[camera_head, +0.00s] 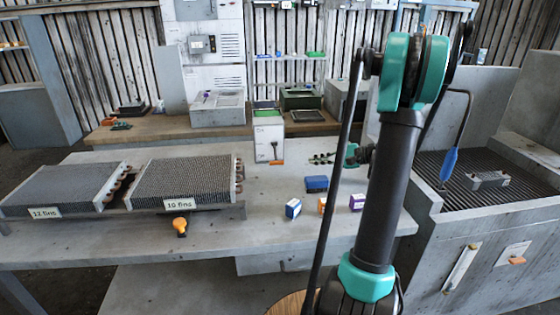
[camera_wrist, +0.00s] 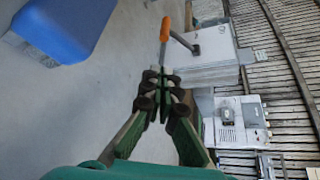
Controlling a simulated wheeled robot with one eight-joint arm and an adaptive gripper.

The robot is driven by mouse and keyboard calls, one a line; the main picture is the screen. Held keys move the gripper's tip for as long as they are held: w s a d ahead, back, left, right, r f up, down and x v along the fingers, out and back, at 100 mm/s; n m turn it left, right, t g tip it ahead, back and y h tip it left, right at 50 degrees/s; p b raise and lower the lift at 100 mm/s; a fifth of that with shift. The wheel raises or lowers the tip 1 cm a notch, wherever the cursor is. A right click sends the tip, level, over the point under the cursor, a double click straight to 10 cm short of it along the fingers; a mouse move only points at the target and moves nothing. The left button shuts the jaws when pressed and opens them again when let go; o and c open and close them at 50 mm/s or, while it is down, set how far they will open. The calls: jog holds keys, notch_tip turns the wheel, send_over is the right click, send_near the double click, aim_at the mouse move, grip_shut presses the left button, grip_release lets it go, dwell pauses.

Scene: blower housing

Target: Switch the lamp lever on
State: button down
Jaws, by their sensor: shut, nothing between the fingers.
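A lever with an orange handle (camera_head: 277,162) is on the front of a white box (camera_head: 268,134) with a green top, at the back of the table. The handle hangs low on the box front in the head view. In the wrist view the orange handle (camera_wrist: 165,29) is ahead of my fingertips, with its dark arm running to the white box (camera_wrist: 208,48). My gripper (camera_head: 322,158) is shut and empty, to the right of the lever in the head view. Its closed fingertips also show in the wrist view (camera_wrist: 161,88), apart from the handle. No lamp can be made out for certain.
A blue block (camera_head: 316,184) lies close to my gripper, with small blue-white (camera_head: 293,208) and purple (camera_head: 357,202) boxes near it. Finned blocks (camera_head: 185,180) fill the table's left. The table between the finned blocks and the white box is clear.

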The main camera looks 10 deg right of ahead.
aim_at(275, 154)
jog(key=shift+a, duration=0.15)
jog(key=x, duration=0.9)
jog(key=shift+w+a+f, duration=0.1)
jog(key=shift+w+a, duration=0.05)
jog(key=shift+a, duration=0.2)
